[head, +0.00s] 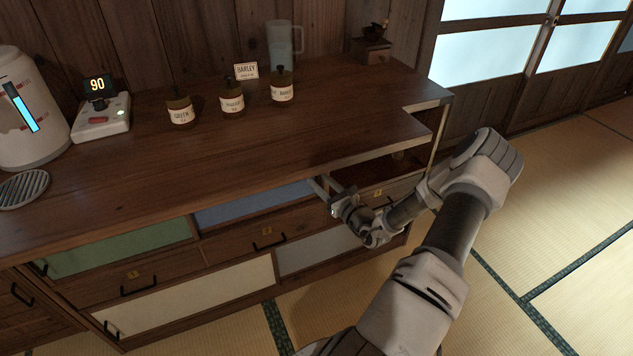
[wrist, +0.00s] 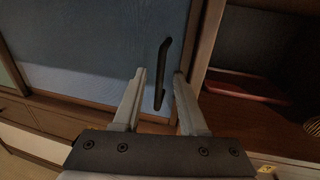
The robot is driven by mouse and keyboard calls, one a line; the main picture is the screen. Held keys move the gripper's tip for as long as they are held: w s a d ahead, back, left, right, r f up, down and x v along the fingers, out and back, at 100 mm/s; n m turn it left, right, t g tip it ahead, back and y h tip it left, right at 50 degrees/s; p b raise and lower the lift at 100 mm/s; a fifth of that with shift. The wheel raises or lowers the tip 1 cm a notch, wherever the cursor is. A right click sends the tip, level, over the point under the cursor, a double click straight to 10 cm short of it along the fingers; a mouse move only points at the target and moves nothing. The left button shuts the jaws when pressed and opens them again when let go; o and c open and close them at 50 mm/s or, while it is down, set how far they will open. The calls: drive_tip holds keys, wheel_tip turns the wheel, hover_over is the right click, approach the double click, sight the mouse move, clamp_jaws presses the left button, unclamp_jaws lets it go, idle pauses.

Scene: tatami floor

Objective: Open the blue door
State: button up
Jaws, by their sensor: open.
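The blue door (head: 255,202) is a panel in the upper row of the wooden cabinet's front. It also fills the upper left of the wrist view (wrist: 95,50). Its black upright bar handle (wrist: 161,75) is near the door's right edge; in the head view my gripper hides it. My gripper (head: 322,183) is open at the right end of the blue door. In the wrist view its fingertips (wrist: 160,76) appear on either side of the handle, with space to both. I cannot tell how deep the handle sits between them.
An open compartment (wrist: 255,115) with a reddish flat item (wrist: 245,87) lies right of the door. A green door (head: 120,247) is to the left, drawers (head: 265,238) below. The countertop (head: 200,150) overhangs above, holding several jars and a kettle (head: 28,110). Tatami floor (head: 560,210) at right is clear.

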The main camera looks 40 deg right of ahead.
drive_tip(key=shift+w, duration=1)
clamp_jaws()
idle(0.8)
